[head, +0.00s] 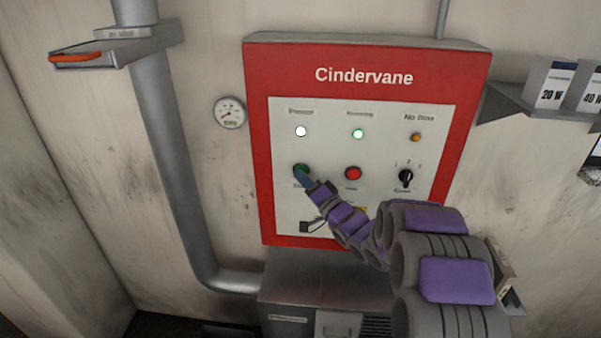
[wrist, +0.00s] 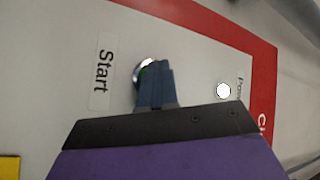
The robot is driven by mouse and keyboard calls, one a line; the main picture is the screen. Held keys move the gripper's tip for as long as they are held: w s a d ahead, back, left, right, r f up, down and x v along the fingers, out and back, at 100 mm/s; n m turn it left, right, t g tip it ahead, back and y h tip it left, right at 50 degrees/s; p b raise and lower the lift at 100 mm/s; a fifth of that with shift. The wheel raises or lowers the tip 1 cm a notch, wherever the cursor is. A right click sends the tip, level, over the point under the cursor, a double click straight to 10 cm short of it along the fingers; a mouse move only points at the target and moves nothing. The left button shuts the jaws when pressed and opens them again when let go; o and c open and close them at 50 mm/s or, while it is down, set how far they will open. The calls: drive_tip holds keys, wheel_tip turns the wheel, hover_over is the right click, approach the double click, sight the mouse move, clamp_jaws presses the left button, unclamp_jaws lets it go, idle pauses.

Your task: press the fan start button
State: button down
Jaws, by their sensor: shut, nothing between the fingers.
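The green start button (head: 299,168) is at the left of the lower row on the red-framed Cindervane panel (head: 364,106). My gripper (head: 305,179) is shut and empty, with its blue-grey fingertips at the button, covering part of it. In the wrist view, the fingertips (wrist: 156,68) overlap the button (wrist: 142,70), whose chrome ring and a sliver of green show beside the "Start" label (wrist: 103,71). They look touching or very close; I cannot tell how far the button is pushed in. The running lamp (head: 358,134) glows green and the power lamp (head: 301,131) glows white.
A red button (head: 353,173) and a black speed knob (head: 405,178) sit to the right. The no-flow lamp (head: 416,137) is amber. A grey duct (head: 168,140) and a gauge (head: 229,112) are left of the panel; a shelf (head: 510,104) is on the right.

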drive_tip(key=shift+s, duration=0.85)
drive_tip(key=s, duration=0.5)
drive_tip(key=shift+a, duration=0.1)
idle(0.5)
